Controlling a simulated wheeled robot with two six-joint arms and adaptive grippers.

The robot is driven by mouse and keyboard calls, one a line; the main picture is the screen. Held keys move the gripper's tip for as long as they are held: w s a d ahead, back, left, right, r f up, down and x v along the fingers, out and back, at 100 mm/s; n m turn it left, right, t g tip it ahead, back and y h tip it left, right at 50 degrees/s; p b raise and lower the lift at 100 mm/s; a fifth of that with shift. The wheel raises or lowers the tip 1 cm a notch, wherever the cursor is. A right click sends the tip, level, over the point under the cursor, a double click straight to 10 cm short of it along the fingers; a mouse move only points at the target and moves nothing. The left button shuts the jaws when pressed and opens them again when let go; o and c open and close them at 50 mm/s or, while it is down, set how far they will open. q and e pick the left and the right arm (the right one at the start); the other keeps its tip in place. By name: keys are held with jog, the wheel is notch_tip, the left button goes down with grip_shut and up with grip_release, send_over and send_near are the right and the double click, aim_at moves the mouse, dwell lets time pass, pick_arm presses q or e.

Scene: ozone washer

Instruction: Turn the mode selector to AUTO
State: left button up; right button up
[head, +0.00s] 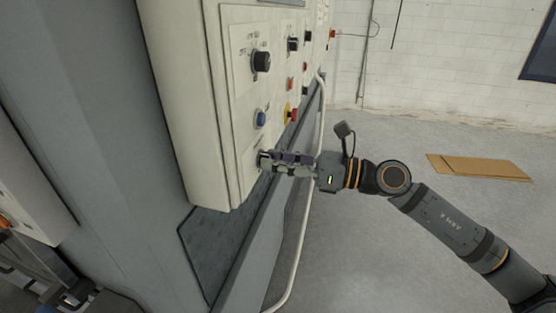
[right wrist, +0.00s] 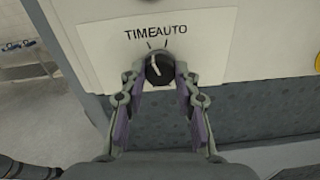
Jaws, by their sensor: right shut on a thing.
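The mode selector (right wrist: 160,69) is a small round black knob on a white label plate in the right wrist view. The words TIME and AUTO (right wrist: 156,31) are printed above it, with two tick marks. The white pointer line on the knob leans up and left, toward the TIME side. My right gripper (right wrist: 161,78) has its fingers on either side of the knob and is shut on it. In the head view my right gripper (head: 266,160) is at the lower end of the control panel (head: 238,140), and its fingers mostly hide the knob there. My left gripper is not in view.
The panel also carries a larger black knob (head: 261,61), a blue button (head: 261,119) and a red emergency stop (head: 293,115) on yellow. A pale rail (head: 301,235) runs along the machine's front. Flat cardboard (head: 480,167) lies on the otherwise open floor at right.

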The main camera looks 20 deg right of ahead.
grip_shut()
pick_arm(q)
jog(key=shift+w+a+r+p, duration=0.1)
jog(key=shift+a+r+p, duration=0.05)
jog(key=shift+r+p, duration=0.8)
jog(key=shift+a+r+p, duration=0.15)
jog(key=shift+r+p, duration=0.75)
pick_arm(e)
jog(key=shift+w+m, duration=0.1)
jog(key=shift+m, duration=3.8)
jog(key=o, duration=1)
grip_release()
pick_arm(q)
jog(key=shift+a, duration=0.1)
